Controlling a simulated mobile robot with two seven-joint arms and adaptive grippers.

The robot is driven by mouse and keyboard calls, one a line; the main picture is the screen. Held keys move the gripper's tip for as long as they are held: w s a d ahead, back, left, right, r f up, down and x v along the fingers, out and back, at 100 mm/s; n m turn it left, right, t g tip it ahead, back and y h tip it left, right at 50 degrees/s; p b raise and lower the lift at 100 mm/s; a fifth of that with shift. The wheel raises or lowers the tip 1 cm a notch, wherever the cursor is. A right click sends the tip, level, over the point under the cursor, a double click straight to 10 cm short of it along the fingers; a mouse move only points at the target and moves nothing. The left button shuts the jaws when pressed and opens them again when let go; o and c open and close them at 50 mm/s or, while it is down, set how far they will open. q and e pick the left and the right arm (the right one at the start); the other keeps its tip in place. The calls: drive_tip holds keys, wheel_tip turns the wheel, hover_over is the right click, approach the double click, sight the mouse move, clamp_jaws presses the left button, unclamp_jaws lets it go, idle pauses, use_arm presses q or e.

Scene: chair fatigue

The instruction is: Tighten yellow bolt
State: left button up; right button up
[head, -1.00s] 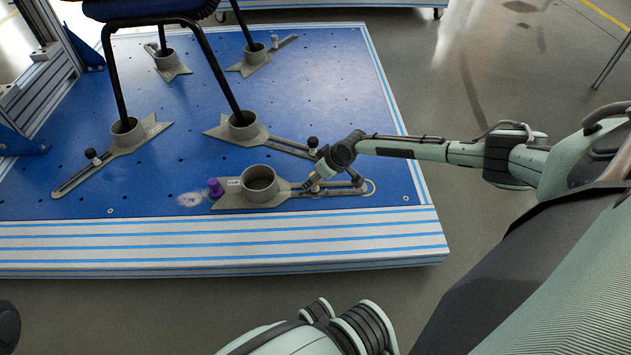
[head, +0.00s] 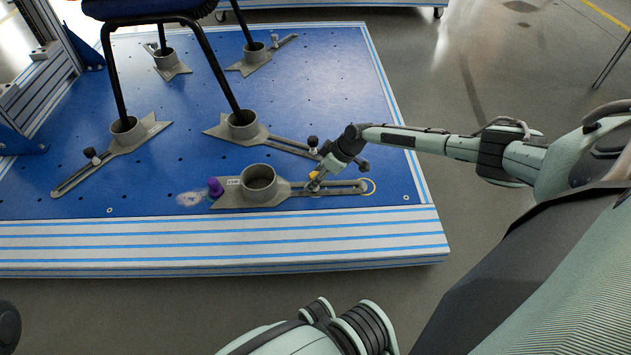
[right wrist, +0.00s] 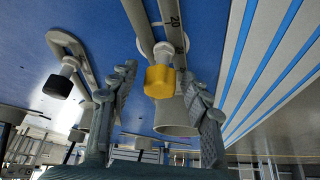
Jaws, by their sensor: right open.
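The yellow bolt (head: 314,176) stands on the slotted arm of the front grey clamp fixture (head: 225,200), beside its empty round cup (head: 259,183). In the right wrist view the yellow bolt head (right wrist: 160,82) shows between my two fingers, with a slotted bar marked "20" above it. My right gripper (head: 322,181) comes from the right and is down at the bolt. In the wrist view the right gripper (right wrist: 162,100) is open, with a visible gap on each side of the bolt head. My left gripper is not in view.
A black-knobbed bolt (head: 313,142) on the neighbouring fixture stands close behind my right gripper; it also shows in the wrist view (right wrist: 58,85). Chair legs (head: 226,75) stand in other cups. A purple knob (head: 215,187) is left of the front cup. The blue platform (head: 150,185) has a striped front edge.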

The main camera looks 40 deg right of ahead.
drive_tip(key=shift+n+g+y, duration=0.7)
drive_tip(key=shift+n, duration=1.3)
clamp_jaws()
drive_tip(key=shift+r+m+p, duration=0.2)
drive_tip(key=shift+m+p, duration=0.2)
drive_tip(key=shift+p, duration=0.35)
drive_tip(key=m+t+h+p, duration=0.1)
drive_tip(key=m+p, duration=0.1)
drive_tip(key=p, duration=0.1)
drive_tip(key=shift+m, duration=0.3)
drive_tip(key=shift+f+m+p, duration=0.2)
drive_tip(key=shift+m+p, duration=0.1)
drive_tip(key=shift+p, duration=0.15)
